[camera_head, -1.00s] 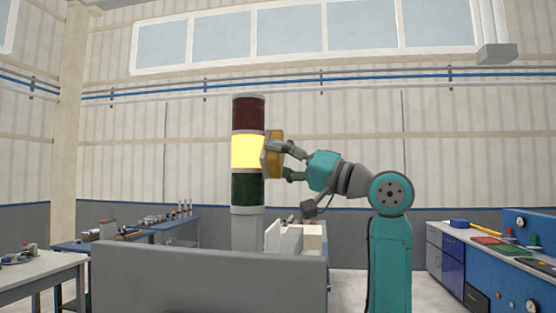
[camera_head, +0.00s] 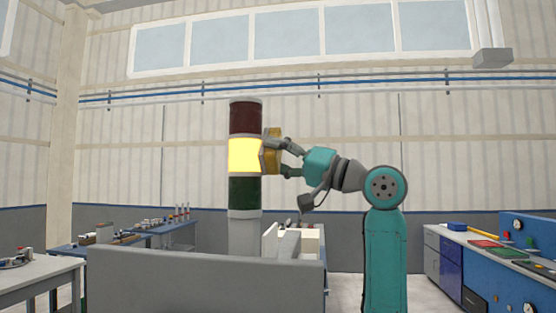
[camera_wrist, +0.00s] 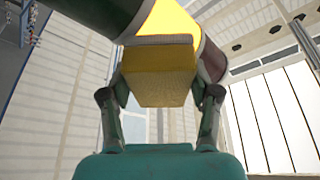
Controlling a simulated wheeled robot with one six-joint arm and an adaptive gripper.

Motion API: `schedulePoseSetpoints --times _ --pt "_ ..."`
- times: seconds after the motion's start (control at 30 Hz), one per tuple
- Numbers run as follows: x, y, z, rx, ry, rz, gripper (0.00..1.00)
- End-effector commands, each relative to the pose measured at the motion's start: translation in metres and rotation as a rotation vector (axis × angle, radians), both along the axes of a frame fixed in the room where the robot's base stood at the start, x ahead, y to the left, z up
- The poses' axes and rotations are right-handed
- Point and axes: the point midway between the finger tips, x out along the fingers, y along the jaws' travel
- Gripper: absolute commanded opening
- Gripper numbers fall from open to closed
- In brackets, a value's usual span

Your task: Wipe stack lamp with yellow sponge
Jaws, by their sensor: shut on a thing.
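The stack lamp (camera_head: 245,190) stands upright left of my arm, with a dark red section on top, a lit yellow one in the middle and a dark green one below. My gripper (camera_head: 279,155) is shut on the yellow sponge (camera_head: 270,145) at the right side of the lit section. In the wrist view the sponge (camera_wrist: 158,82) sits between both fingers of my gripper (camera_wrist: 160,95), with its grey far side against or very close to the lamp (camera_wrist: 170,18). Whether they touch is hard to tell.
A grey panel (camera_head: 200,283) stands low in front of the lamp. Workbenches with small items (camera_head: 130,240) are at left. A blue and grey bench (camera_head: 480,250) with tools is at right. The air above and right of my arm is clear.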

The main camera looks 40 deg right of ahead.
Motion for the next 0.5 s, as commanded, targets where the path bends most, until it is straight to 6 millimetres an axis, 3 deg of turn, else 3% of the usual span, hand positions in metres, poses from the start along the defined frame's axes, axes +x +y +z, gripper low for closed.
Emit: schedulePoseSetpoints --times 0.5 --pt "-0.017 0.025 0.000 0.000 0.002 0.005 0.34"
